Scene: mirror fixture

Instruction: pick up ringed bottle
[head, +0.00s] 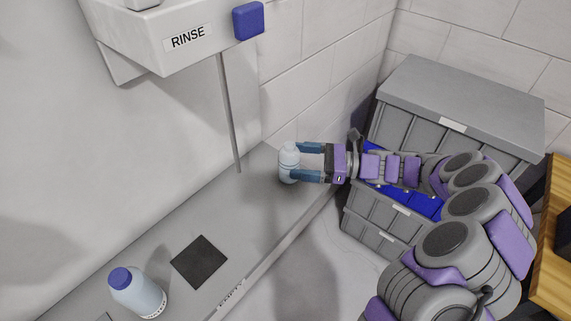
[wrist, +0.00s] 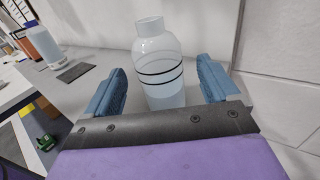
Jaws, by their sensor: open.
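The ringed bottle (wrist: 160,73) is pale and translucent, with dark rings around its body and a narrow open-looking neck. It stands upright on the grey ledge, near the wall corner. In the head view the bottle (head: 289,161) is at the tips of my gripper (head: 291,161). In the wrist view my gripper (wrist: 162,82) is open, with one blue finger on each side of the bottle. Gaps show between the fingers and the bottle. The bottle's lowest part is hidden behind the gripper's dark front plate.
A blue-capped bottle (head: 139,293) stands at the ledge's near left, beside a dark square pad (head: 199,262). A white box labelled RINSE (head: 180,37) hangs above, with a thin rod (head: 229,115) below it. Grey crates (head: 450,100) stand at the right.

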